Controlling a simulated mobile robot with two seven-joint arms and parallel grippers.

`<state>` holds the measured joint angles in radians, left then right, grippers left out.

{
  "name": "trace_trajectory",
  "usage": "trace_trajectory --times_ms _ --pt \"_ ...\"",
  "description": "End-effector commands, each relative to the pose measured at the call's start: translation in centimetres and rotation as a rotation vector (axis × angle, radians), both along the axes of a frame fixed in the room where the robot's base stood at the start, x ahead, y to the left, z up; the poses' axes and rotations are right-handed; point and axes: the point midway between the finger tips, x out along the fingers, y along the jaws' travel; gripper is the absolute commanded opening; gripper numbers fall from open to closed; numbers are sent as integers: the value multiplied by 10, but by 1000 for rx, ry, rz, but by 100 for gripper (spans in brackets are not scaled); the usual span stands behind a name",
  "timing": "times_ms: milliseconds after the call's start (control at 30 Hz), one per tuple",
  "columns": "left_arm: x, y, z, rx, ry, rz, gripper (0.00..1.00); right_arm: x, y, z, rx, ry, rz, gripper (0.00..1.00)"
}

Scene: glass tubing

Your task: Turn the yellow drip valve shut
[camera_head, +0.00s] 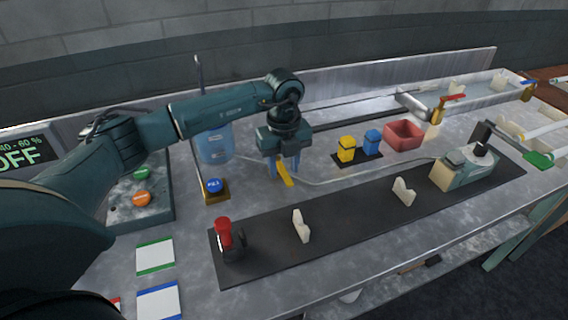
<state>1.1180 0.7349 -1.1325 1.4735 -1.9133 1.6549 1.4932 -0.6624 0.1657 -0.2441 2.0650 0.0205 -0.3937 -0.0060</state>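The yellow drip valve shows as a slanted yellow lever (285,174) on the bench, near a thin clear tube. My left gripper (284,165) points down right over it. Its two bluish fingers stand apart, one to each side of the lever's upper part. I see a gap, so it looks open; whether a finger touches the lever I cannot tell. The valve's body is hidden behind the gripper. My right gripper is not in view.
A blue water jug (214,146) stands behind my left forearm, a blue-knobbed block (214,188) before it. Yellow (346,149) and blue (372,140) blocks and a red bin (404,134) stand to the right. A black mat (350,226) with white supports lies in front.

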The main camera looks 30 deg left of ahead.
Motion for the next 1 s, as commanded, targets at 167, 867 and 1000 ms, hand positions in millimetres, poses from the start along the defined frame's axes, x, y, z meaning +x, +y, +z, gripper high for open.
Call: trace_trajectory --times_ms 167,867,1000 --pt "0 0 0 0 0 0 23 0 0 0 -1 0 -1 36" --pt "0 1 1 -1 -1 -1 0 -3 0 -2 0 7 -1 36" --pt "-4 8 1 0 0 -10 0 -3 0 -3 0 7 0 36"
